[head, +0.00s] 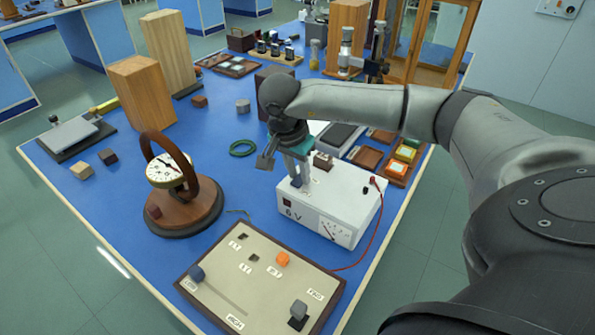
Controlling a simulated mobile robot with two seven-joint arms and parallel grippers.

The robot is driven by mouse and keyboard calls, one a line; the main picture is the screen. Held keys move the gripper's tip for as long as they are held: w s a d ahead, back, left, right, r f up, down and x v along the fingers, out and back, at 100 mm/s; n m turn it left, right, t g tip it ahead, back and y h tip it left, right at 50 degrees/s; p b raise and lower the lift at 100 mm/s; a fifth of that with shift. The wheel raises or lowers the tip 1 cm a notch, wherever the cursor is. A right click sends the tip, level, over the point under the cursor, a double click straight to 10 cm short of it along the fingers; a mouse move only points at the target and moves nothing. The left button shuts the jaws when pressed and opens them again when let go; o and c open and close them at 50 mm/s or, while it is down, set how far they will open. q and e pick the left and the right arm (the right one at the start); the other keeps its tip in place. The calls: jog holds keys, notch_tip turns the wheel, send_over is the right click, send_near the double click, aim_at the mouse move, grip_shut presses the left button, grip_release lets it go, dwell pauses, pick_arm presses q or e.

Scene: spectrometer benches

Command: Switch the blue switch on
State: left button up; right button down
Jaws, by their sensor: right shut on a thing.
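The white power box (345,222), marked 6 V with a dial on its front, stands on the blue bench. My right gripper (298,176) reaches down from above onto the box's top at its left side. It is shut on a small blue part there, which looks like the blue switch (296,183). The fingers hide most of the switch, so its position cannot be told. My left gripper is out of view.
A board with plugs and knobs (228,288) lies in front of the box. A dial instrument on a round wooden base (185,218) stands to the left. A red wire (377,225) hangs down the box's right side. Wooden blocks (141,92) stand at the back left.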

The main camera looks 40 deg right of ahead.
aim_at(296, 183)
jog(key=shift+d+g+y, duration=0.2)
jog(key=shift+g+y, duration=0.1)
jog(key=shift+y, duration=0.5)
jog(key=c, duration=0.6)
grip_release()
jog(key=shift+c, duration=0.2)
notch_tip(296, 183, up, 15)
jog(key=a+p, duration=0.1)
jog(key=p, duration=0.1)
jog(key=shift+s+a+r, duration=0.15)
jog(key=shift+a, duration=0.05)
jog(key=shift+p, duration=0.35)
